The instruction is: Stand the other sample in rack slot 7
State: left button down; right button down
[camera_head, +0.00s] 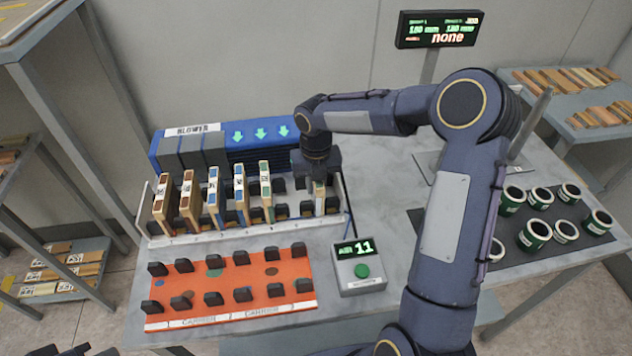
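The white rack (245,234) stands on the table in front of the blue blower. Several upright thin wooden samples stand in its left and middle slots, among them one with a green edge (266,190). The other sample (319,197) is upright at the rack's right part, directly under my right gripper (318,180), with an empty gap to its left. The gripper points down, and its dark fingers blend with the rack's dark holders, so their grip is unclear. The slot numbers are not readable. A dark part at the bottom left edge may be my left gripper (70,351).
An orange carrier (225,268) with empty black holders lies in front of the rack. A box reading "AIR 11" (360,268) with a green button is beside it. The blower (255,138) stands behind. Green cans (534,235) sit on a dark mat at right.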

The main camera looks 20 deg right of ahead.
jog(key=shift+f, duration=0.2)
jog(key=c, duration=0.8)
grip_release()
jog(key=shift+c, duration=0.2)
jog(key=shift+r, duration=0.15)
notch_tip(320, 180, up, 8)
jog(key=p, duration=0.7)
